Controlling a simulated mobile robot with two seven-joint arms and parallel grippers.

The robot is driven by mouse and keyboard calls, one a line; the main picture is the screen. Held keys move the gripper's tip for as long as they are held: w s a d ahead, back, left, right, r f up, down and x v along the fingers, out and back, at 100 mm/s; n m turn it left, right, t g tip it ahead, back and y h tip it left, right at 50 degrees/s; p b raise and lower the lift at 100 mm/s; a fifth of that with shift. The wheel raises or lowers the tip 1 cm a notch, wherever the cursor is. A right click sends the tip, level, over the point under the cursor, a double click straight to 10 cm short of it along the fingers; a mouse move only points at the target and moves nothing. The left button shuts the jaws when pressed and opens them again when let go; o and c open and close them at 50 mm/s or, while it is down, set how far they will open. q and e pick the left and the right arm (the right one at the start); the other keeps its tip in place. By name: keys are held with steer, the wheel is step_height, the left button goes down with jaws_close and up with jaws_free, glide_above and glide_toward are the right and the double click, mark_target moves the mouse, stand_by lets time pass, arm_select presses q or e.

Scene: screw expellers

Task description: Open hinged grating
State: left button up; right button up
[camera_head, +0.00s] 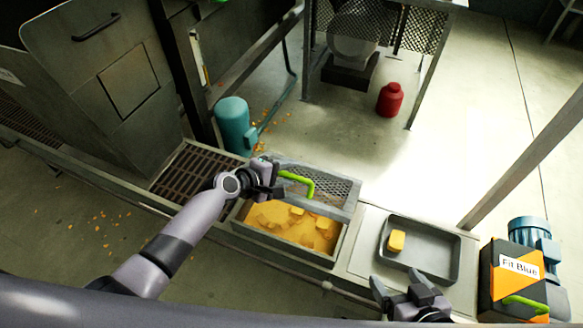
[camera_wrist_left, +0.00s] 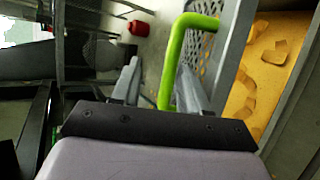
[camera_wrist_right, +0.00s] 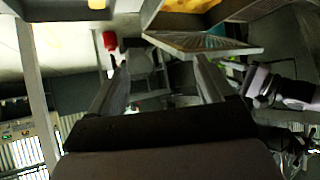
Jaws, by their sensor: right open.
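The hinged grating (camera_head: 330,186) is a grey perforated panel with a bent green handle (camera_head: 300,180). It stands raised at the back of a bin (camera_head: 337,250) of yellow chunks (camera_head: 285,225), leaving the chunks uncovered. My left gripper (camera_head: 276,178) is at the handle's left end. In the left wrist view the handle (camera_wrist_left: 172,70) runs down between the fingers (camera_wrist_left: 158,75); whether both press on it is unclear. The grating (camera_wrist_left: 215,50) shows to its right. My right gripper (camera_head: 408,290) is open and empty in front of a grey tray. The grating also shows in the right wrist view (camera_wrist_right: 205,42).
The grey tray (camera_head: 462,262) holds a yellow block (camera_head: 396,240). A blue and orange machine (camera_head: 515,275) stands at the right. A red canister (camera_head: 390,98) stands behind on open floor.

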arm_select(q)
steer(key=v, duration=0.2)
steer(key=shift+s+a+r+p, duration=0.1)
steer(key=shift+a+r+p, duration=0.15)
steer(key=shift+p, duration=0.15)
steer(key=shift+s+a+r, duration=0.3)
steer(key=shift+s+a, duration=0.1)
steer(key=shift+s, duration=0.15)
steer(key=shift+s, duration=0.1)
